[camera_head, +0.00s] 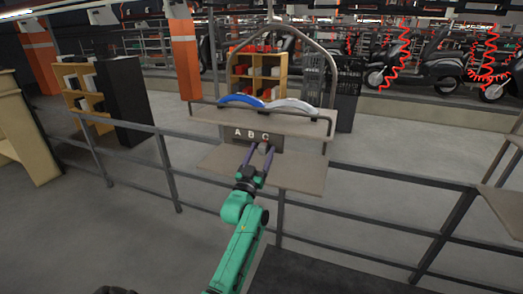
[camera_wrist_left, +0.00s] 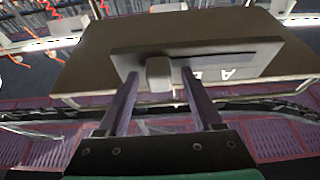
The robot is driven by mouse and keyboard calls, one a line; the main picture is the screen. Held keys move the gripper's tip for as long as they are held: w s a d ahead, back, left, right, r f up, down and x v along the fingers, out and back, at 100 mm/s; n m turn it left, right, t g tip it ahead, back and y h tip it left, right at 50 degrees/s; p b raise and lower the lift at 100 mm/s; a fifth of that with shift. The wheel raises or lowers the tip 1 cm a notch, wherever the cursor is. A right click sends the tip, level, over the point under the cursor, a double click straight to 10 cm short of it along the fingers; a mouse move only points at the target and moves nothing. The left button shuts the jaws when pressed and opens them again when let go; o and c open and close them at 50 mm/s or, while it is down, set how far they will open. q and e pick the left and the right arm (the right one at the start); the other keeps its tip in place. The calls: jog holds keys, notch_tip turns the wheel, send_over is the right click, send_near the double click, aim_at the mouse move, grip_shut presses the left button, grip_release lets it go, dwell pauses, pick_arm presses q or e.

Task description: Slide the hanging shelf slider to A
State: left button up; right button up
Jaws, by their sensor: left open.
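The hanging shelf (camera_head: 300,175) has a dark panel marked with the letters A, B, C (camera_head: 251,134). The slider knob (camera_head: 263,147), a small grey block, sits below the C end of the panel. My left gripper (camera_head: 261,153) reaches up to it with its two dark fingers apart, one on each side of the knob. In the left wrist view the light knob (camera_wrist_left: 159,73) stands between the fingertips, with a gap showing on each side. The slot (camera_wrist_left: 225,56) runs right from it, past the letter A (camera_wrist_left: 228,73). My right gripper does not show.
A metal railing (camera_head: 380,213) runs across below the shelf. A blue and a grey curved piece (camera_head: 240,100) lie on the upper board. An orange post (camera_head: 185,58) stands behind on the left, and scooters (camera_head: 430,65) stand far back.

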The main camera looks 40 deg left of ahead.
pick_arm(q)
grip_shut()
dwell(1.4)
